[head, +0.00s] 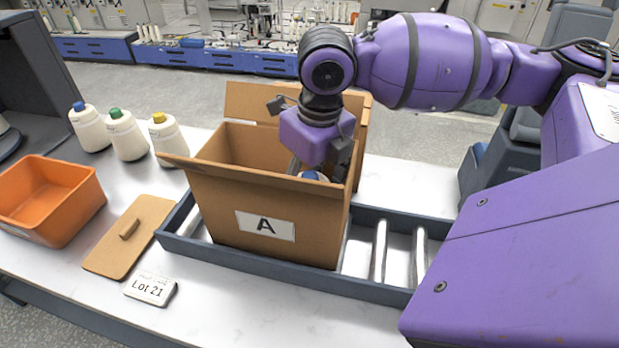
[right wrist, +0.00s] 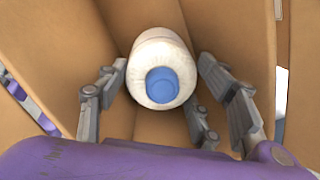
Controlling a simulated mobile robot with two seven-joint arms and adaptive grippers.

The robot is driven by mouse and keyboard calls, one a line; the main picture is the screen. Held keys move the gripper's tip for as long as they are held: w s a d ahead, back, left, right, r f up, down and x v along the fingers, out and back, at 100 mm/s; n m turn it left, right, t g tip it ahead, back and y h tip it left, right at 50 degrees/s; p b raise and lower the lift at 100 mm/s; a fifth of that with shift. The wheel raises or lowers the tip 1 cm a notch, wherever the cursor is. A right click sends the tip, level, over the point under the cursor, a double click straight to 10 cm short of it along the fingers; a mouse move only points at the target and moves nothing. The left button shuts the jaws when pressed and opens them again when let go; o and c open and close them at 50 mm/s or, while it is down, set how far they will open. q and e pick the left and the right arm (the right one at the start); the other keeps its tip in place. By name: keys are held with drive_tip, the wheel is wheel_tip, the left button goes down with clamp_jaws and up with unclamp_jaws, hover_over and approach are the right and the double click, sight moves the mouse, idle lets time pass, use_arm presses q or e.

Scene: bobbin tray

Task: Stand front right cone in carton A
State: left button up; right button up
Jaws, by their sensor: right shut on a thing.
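Carton A (head: 264,226) stands open on the roller track, its label facing me. My right gripper (head: 322,168) reaches down inside it, towards its right end, and is shut on a white cone with a blue top (head: 313,176). In the right wrist view the cone (right wrist: 160,48) sits between the fingers, its blue top facing the camera, with cardboard walls around. The cone's lower end is hidden, so I cannot tell whether it touches the carton floor. Three other cones stand on the table at left, with blue (head: 89,128), green (head: 126,136) and yellow (head: 168,140) tops. My left gripper is not in view.
An orange bin (head: 62,218) stands at the left. A brown board with a handle (head: 120,250) and a Lot 21 block (head: 151,288) lie before the carton. Bare rollers (head: 380,250) show to the carton's right. The carton's flaps stand up at the back.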

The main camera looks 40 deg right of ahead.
drive_tip(key=o, duration=2)
drive_tip(key=shift+o, duration=0.2)
wheel_tip(320, 180, up, 12)
drive_tip(key=s, duration=0.1)
drive_tip(key=shift+s, duration=0.25)
